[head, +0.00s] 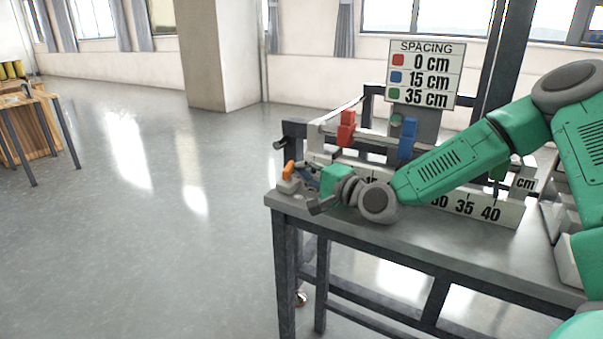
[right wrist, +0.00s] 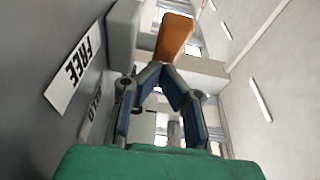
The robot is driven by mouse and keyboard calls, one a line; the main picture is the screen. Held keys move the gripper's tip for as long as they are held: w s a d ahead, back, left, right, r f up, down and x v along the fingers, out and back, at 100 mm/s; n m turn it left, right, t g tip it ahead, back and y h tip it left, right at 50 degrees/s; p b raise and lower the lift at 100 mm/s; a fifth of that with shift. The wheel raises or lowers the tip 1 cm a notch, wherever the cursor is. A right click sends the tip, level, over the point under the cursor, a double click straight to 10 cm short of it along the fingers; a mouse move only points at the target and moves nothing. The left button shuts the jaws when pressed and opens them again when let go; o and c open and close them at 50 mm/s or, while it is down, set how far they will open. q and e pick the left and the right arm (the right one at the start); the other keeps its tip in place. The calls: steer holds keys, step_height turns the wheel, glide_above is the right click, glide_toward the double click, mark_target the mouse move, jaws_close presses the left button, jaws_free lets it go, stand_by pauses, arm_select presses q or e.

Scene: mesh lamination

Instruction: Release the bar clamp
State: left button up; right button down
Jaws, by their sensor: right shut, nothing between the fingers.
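The clamp's orange handle (head: 290,168) stands up at the left end of the table, above a grey block (head: 288,186). In the right wrist view the orange handle (right wrist: 175,36) lies just beyond my fingertips, beside a grey block (right wrist: 122,35). My right gripper (head: 307,174) is shut and empty, close to the handle. Its blue-padded fingers (right wrist: 160,72) come together at the tips. I cannot tell whether they touch the handle. Labels reading FREE (right wrist: 73,73) and, partly hidden, apparently HOLD (right wrist: 93,108) show on the grey surface. My left gripper is not in view.
A ruler-marked frame (head: 475,206) stands on the grey table (head: 400,232), carrying red blocks (head: 346,130) and blue blocks (head: 407,138). A SPACING sign (head: 424,72) stands behind. My right arm crosses the frame's front.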

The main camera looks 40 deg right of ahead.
steer(key=shift+w, duration=0.5)
stand_by(1.5)
steer(key=shift+b, duration=0.3)
